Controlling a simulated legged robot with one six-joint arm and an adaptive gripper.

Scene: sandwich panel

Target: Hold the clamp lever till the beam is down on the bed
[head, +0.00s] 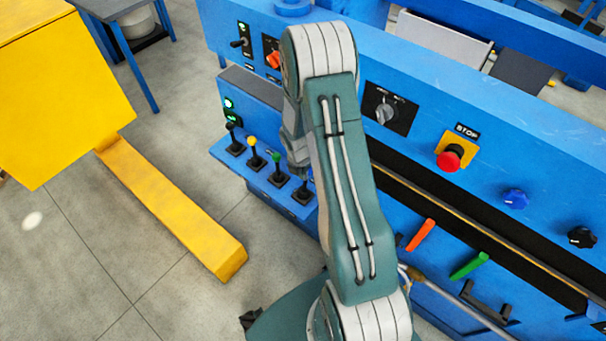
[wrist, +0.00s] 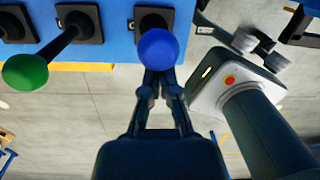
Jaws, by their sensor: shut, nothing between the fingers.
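A row of levers stands on the blue machine's low ledge, with black (head: 231,126), yellow (head: 252,141) and green (head: 277,157) knobs. A blue-knobbed lever (wrist: 158,48) ends the row; in the head view my arm mostly hides it. No label shows which one is the clamp lever. My gripper (wrist: 160,78) is shut and empty, its fingertips at the near side of the blue knob. I cannot tell whether they touch it. The green knob (wrist: 25,72) is to the left in the wrist view. I cannot make out the beam's height over the bed.
A long dark slot with a metal rail (head: 480,241) runs along the machine. A red stop button (head: 450,158) and a selector switch (head: 384,112) are on its panel. A yellow stand (head: 175,210) is at left, with open floor between it and the machine.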

